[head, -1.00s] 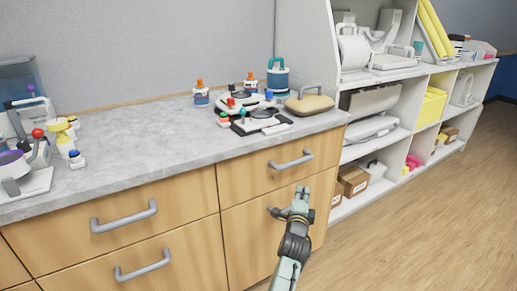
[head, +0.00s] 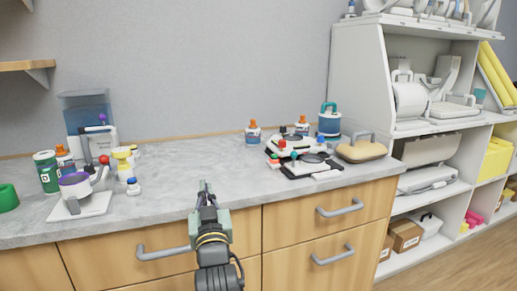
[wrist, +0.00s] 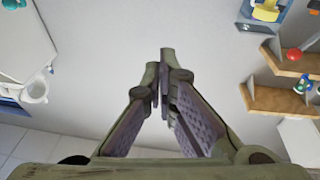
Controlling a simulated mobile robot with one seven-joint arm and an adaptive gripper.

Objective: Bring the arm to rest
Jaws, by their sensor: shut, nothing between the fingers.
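My gripper (head: 204,189) is in front of the counter's front edge in the head view, with its tip reaching up to about counter height. Its fingers are shut with nothing between them. In the wrist view the two fingers (wrist: 162,95) meet in the middle, against a plain wall. My arm comes up from the bottom of the head view.
The grey counter (head: 190,160) holds a white device (head: 90,204) at left and several bottles and devices at right, beside a tan handled case (head: 361,148). Drawer handles (head: 165,253) stick out near my arm. A white shelf unit (head: 360,75) stands at right.

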